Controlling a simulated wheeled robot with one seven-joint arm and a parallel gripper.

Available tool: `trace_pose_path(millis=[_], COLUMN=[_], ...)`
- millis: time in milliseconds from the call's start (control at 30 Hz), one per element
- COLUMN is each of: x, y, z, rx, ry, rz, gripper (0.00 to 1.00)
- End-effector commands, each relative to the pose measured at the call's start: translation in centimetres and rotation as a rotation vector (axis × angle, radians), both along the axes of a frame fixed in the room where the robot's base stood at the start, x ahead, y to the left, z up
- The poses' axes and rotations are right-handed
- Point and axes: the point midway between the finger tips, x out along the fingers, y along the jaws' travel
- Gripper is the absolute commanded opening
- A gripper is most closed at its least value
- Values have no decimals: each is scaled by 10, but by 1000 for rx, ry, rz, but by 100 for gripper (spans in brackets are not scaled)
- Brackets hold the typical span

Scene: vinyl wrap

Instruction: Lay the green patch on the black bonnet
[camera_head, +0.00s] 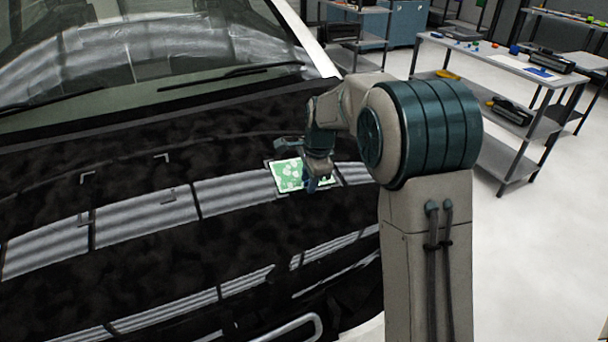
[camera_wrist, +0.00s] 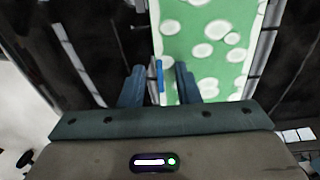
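The green patch (camera_head: 287,174) with white spots is at the right part of the black bonnet (camera_head: 130,165) in the head view. It appears to lie flat there. In the wrist view the patch (camera_wrist: 210,45) runs up from the fingers to the top edge. A thin blue strip (camera_wrist: 160,75), perhaps a tab, stands at its left edge. My gripper (camera_head: 313,186) is over the patch's right part and hides some of it. In the wrist view my gripper's blue fingers (camera_wrist: 160,85) are apart, one on each side of the strip, with gaps visible.
Pale corner marks (camera_head: 163,157) outline an empty area on the bonnet left of the patch. The windscreen and wipers (camera_head: 230,75) lie behind. Light streaks on the bonnet look like reflections. A workbench (camera_head: 500,62) with tools stands at the back right, apart from the car.

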Motion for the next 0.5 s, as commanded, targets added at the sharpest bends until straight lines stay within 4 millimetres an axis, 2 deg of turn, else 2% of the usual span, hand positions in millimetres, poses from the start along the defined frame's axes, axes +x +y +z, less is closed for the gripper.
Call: trace_pose_path(millis=[167,267,367,500], x=[0,-1,-4,-9], y=[0,-1,-4,-8], z=[3,12,29,61], rx=[1,1,1,0], ry=[-2,-5,-6,-7], rz=[0,-1,-1,-1], gripper=[29,29,29,29])
